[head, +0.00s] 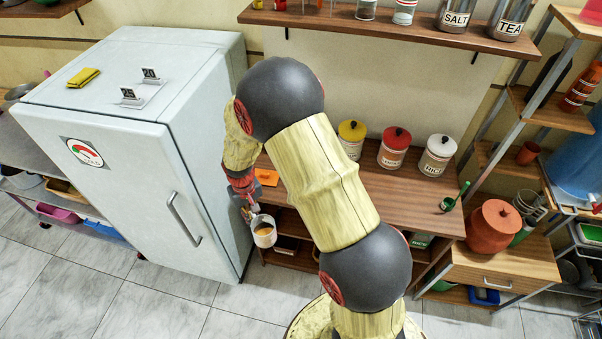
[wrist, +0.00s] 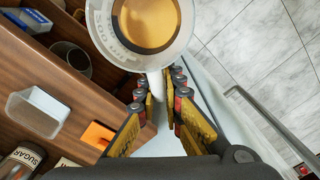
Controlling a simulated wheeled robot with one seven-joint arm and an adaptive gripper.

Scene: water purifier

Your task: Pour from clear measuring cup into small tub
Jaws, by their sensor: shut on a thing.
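The clear measuring cup (head: 264,237) hangs in my gripper (head: 248,205), in front of the wooden counter and near the fridge door. In the wrist view the cup (wrist: 112,47) is seen from above, with amber-brown liquid inside and markings on its wall. The fingers of my gripper (wrist: 165,97) are shut on its handle. The cup looks roughly upright. A small whitish tub (wrist: 36,114) stands on the counter to the left of the cup in the wrist view, apart from it. Its inside looks empty. My arm seems to hide the tub in the head view.
The white fridge (head: 110,140) with its handle stands close left of my gripper. An orange piece (head: 266,177) lies on the counter (head: 400,210). Yellow, red and white canisters (head: 392,148) stand along the back. A sugar jar (wrist: 20,160) is near the tub.

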